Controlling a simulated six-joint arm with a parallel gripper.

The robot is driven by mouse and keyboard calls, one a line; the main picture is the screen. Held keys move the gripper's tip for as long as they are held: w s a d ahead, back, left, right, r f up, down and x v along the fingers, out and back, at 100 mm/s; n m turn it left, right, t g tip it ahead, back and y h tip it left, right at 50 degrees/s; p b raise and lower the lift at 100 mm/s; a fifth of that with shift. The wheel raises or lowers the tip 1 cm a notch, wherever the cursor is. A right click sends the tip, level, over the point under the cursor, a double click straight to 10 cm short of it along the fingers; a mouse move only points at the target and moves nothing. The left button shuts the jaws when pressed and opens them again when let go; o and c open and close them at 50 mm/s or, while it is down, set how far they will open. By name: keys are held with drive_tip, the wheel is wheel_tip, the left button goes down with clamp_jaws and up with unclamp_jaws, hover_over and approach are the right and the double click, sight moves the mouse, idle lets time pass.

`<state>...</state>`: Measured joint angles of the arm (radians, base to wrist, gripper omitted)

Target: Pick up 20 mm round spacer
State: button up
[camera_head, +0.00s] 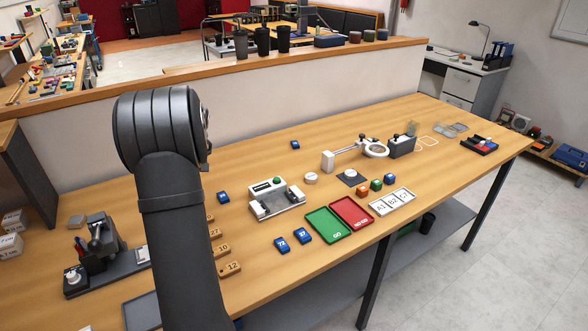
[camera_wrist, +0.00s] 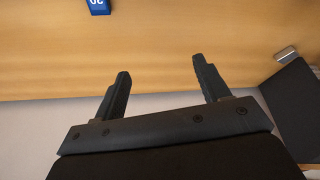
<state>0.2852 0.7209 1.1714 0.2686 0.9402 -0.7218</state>
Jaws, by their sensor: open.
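My gripper (camera_wrist: 160,75) shows in the wrist view with its two dark fingers wide apart and nothing between them. It is over bare wood near the bench's back edge. In the head view my own arm hides it. A blue block (camera_wrist: 98,6) with a white number, perhaps 20 upside down, is cut off at the wrist view's top edge, ahead of the left finger. I cannot pick out the 20 mm round spacer for sure. A small pale round piece (camera_head: 311,178) lies near mid-bench in the head view; its size cannot be read.
A white-grey fixture (camera_head: 276,199) stands mid-bench, with green (camera_head: 328,224) and red (camera_head: 351,212) trays to its right. Numbered blue blocks (camera_head: 282,244) and wooden tags (camera_head: 229,268) lie in front. A low wall (camera_head: 270,105) borders the back.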

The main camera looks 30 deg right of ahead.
drive_tip(key=s+d+r+m+h, duration=0.1)
drive_tip(key=s+d+m, duration=0.15)
drive_tip(key=d, duration=0.55)
drive_tip(key=s+d+r+m+h, duration=0.1)
drive_tip(key=d+m, duration=0.2)
drive_tip(key=d, duration=0.5)
drive_tip(key=m+g+h, duration=0.1)
drive_tip(key=m+h, duration=0.2)
drive_tip(key=m, duration=0.5)
approach(311, 176)
drive_tip(key=shift+w+d+f, duration=0.15)
drive_tip(key=shift+d+f, duration=0.2)
drive_tip(key=shift+f, duration=0.2)
drive_tip(key=shift+w+d+f, duration=0.15)
drive_tip(key=shift+d+f, duration=0.2)
drive_tip(key=shift+f, duration=0.2)
drive_tip(key=shift+a+x, duration=0.1)
drive_tip(key=shift+x, duration=1.4)
drive_tip(key=shift+a+x, duration=0.15)
drive_tip(key=shift+x, duration=1.3)
drive_tip(key=c, duration=1.1)
